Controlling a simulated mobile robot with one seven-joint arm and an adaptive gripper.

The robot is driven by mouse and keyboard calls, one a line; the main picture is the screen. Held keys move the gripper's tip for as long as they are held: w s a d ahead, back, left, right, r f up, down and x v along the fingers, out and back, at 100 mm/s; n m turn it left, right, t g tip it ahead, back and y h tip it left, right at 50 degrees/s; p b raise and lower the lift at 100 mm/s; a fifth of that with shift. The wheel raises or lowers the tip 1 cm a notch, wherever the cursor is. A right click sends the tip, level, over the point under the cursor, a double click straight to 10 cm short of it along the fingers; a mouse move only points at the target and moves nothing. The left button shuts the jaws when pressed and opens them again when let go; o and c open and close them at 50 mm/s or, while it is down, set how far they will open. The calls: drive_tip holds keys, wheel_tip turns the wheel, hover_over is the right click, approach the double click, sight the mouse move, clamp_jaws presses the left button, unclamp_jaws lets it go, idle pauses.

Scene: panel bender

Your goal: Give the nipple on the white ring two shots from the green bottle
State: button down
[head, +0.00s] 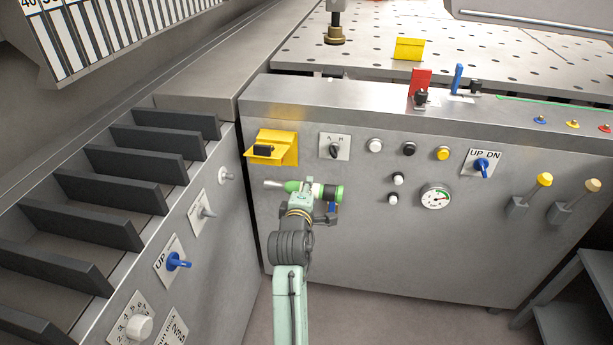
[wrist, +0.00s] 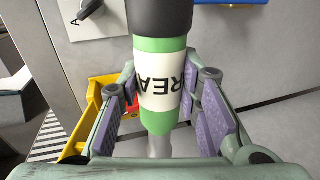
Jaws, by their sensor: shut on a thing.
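The green bottle (head: 328,192) has a black end, a white label and a pale tapered nozzle, and lies roughly level in my gripper (head: 303,196). Its nozzle points left in the head view. In the wrist view the bottle (wrist: 155,45) runs down between my gripper's purple-padded fingers (wrist: 165,105), which are shut on it, with upside-down lettering on the label. A small nipple on a white ring (head: 226,174) sits on the left machine panel, left of the nozzle tip and apart from it. The nipple does not show clearly in the wrist view.
A yellow holder (head: 290,147) with a black item juts from the front panel above the bottle. A selector switch (head: 334,147), buttons and a gauge (head: 435,197) lie right. A blue UP lever (head: 176,261) and dark slats (head: 110,190) stand left.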

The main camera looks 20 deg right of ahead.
sight(280, 184)
drive_tip(key=shift+s+d+r, duration=0.2)
drive_tip(key=shift+d+r, duration=0.25)
drive_tip(key=shift+r, duration=0.2)
drive_tip(key=w+a, duration=0.1)
drive_tip(key=w+a+b, duration=0.1)
drive_tip(key=a, duration=0.1)
drive_tip(key=w+a, duration=0.1)
drive_tip(key=a, duration=0.1)
drive_tip(key=shift+w+a, duration=0.15)
drive_tip(key=shift+w, duration=0.05)
drive_tip(key=shift+w+a, duration=0.65)
drive_tip(key=shift+a, duration=0.25)
drive_tip(key=shift+a+r+p, duration=0.1)
drive_tip(key=shift+a+p, duration=0.25)
drive_tip(key=shift+w+a, duration=0.4)
drive_tip(key=shift+a, duration=0.1)
drive_tip(key=shift+s+d, duration=0.1)
drive_tip(key=shift+d, duration=0.05)
idle(0.4)
drive_tip(key=shift+s+d+p, duration=0.4)
drive_tip(key=shift+s+d, duration=0.1)
drive_tip(key=shift+d, duration=0.25)
